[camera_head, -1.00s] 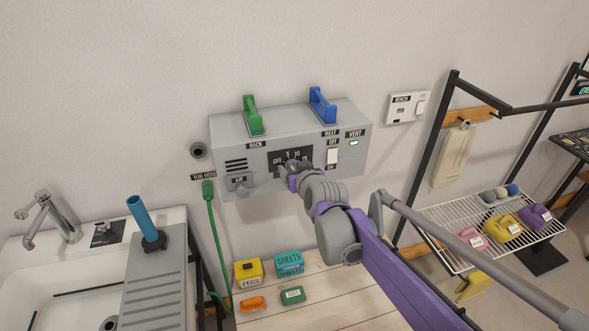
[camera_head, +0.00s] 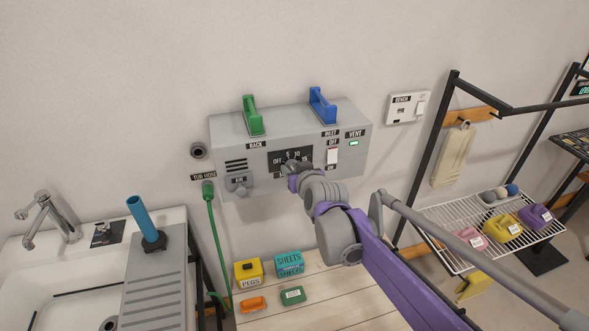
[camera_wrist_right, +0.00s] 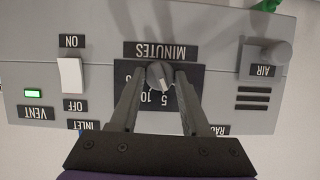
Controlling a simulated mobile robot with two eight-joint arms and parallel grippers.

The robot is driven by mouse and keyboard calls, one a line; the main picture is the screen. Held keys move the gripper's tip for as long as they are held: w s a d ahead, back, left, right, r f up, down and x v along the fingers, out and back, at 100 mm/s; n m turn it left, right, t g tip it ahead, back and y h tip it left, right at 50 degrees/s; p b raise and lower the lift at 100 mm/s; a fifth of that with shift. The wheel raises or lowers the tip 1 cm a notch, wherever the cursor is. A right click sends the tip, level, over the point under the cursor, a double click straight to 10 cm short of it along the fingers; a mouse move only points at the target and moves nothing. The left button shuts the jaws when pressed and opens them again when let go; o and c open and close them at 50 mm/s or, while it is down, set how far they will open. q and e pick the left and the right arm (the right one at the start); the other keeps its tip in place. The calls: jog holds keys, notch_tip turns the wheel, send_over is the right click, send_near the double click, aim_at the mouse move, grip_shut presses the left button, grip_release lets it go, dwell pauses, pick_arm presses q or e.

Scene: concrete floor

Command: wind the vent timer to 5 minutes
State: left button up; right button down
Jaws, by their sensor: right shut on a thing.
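The vent timer is a round grey knob (camera_wrist_right: 160,75) on a dark dial plate (camera_head: 284,155) at the front of the grey wall box. My right gripper (camera_head: 291,165) reaches it from the right in the head view and hides most of the knob there. In the right wrist view, which is upside down, its two fingers are shut on the knob's sides. The knob's pale pointer mark appears to point toward the 5, with the 10 beside it. The MINUTES label (camera_wrist_right: 161,50) shows on the box. My left gripper is not in view.
The box carries a green handle (camera_head: 253,116), a blue handle (camera_head: 322,106), a white switch (camera_head: 332,157), a lit green VENT lamp (camera_head: 353,143) and an AIR knob (camera_head: 239,184). A green hose (camera_head: 217,237) hangs at left. Small boxes stand on the wooden top (camera_head: 330,294) below.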

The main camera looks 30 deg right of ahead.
dwell(0.6)
jog(key=shift+c, duration=1.9)
grip_release()
jog(key=v, duration=1)
jog(key=shift+s+r+p, duration=0.15)
jog(key=shift+s+p, duration=0.15)
jog(key=shift+s, duration=0.1)
jog(key=shift+a, duration=0.1)
